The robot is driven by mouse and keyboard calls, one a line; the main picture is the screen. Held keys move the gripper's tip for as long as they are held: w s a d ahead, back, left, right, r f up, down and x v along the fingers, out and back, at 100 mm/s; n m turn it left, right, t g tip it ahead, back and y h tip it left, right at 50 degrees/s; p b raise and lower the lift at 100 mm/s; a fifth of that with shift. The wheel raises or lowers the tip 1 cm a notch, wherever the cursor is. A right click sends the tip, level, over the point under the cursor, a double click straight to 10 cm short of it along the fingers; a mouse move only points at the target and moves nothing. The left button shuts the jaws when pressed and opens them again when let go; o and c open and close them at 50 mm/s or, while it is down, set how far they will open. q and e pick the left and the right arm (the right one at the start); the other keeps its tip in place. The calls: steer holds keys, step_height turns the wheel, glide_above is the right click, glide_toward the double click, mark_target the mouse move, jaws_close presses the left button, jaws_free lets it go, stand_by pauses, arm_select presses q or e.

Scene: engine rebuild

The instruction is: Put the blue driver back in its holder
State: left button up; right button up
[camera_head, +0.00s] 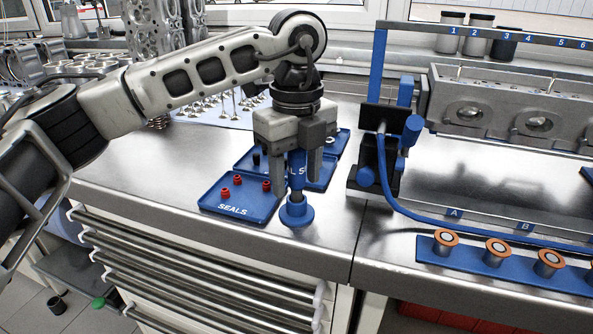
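My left gripper (296,178) points straight down over the steel bench, one finger on each side of the blue driver (296,180). The driver stands upright, with its blue handle between the fingers and a metal shaft below. Whether the fingers press on the handle or stand slightly apart from it is unclear. Directly below is a round blue base (297,213) on the bench near its front edge, which looks like the holder. The shaft's lower end meets this base; how deep it sits is hidden. My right gripper is out of view.
A blue seals tray (232,211) with red seals lies just left of the base. Another blue tray (322,176) is behind the gripper. A blue-and-black fixture (377,160) stands to the right. A blue strip (470,269) with copper-coloured rings lies front right.

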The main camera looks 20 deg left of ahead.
arm_select(q)
steer(key=shift+r, duration=0.9)
step_height(320, 180, up, 13)
steer(key=shift+p, duration=1)
steer(key=shift+r, duration=0.55)
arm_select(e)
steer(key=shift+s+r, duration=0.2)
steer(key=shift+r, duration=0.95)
